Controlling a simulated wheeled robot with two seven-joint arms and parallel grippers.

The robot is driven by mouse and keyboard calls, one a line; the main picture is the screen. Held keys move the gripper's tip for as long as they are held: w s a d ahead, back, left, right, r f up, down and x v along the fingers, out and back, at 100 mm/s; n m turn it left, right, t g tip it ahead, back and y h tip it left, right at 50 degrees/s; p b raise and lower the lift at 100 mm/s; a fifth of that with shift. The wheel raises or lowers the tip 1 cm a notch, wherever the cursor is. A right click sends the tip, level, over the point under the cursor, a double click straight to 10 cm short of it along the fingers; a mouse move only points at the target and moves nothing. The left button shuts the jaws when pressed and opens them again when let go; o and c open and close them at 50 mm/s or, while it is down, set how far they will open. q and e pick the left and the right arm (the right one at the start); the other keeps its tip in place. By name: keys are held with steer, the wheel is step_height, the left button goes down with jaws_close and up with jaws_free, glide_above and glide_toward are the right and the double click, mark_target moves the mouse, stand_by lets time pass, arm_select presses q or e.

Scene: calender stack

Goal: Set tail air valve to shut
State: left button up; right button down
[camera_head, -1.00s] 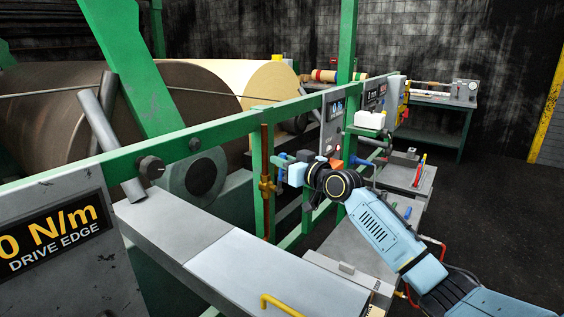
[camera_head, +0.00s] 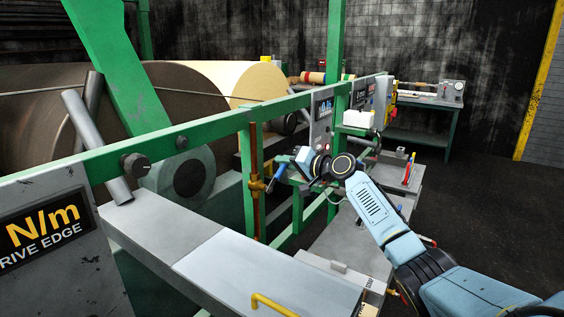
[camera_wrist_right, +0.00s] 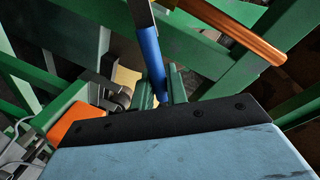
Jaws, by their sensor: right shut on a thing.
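A blue lever handle (camera_head: 276,178) slants up and right from beside the brass valve to my right gripper (camera_head: 284,164). In the right wrist view the blue handle (camera_wrist_right: 150,58) reaches down to my right gripper (camera_wrist_right: 160,98), which is shut on it; the copper pipe (camera_wrist_right: 242,36) crosses at upper right. The fingertips are small and partly hidden in the head view. My left gripper is not in view.
A green rail (camera_head: 200,139) and green posts stand close to my right gripper. Grey control boxes (camera_head: 322,115) and a white container (camera_head: 358,118) are behind it. A grey ledge (camera_head: 215,250) with a yellow handle (camera_head: 275,304) lies in front. Dark floor is open at right.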

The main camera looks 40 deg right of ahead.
step_height(320, 180, down, 6)
steer(key=d+m+g+y+b, duration=0.1)
steer(key=m, duration=0.5)
steer(key=shift+w+d+y, duration=0.35)
steer(key=shift+y, duration=0.05)
steer(key=c, duration=1.5)
jaws_free()
steer(key=shift+o, duration=0.2)
steer(key=shift+r, duration=0.1)
steer(key=v, duration=1.3)
steer(key=shift+s, duration=0.15)
steer(key=shift+r, duration=0.1)
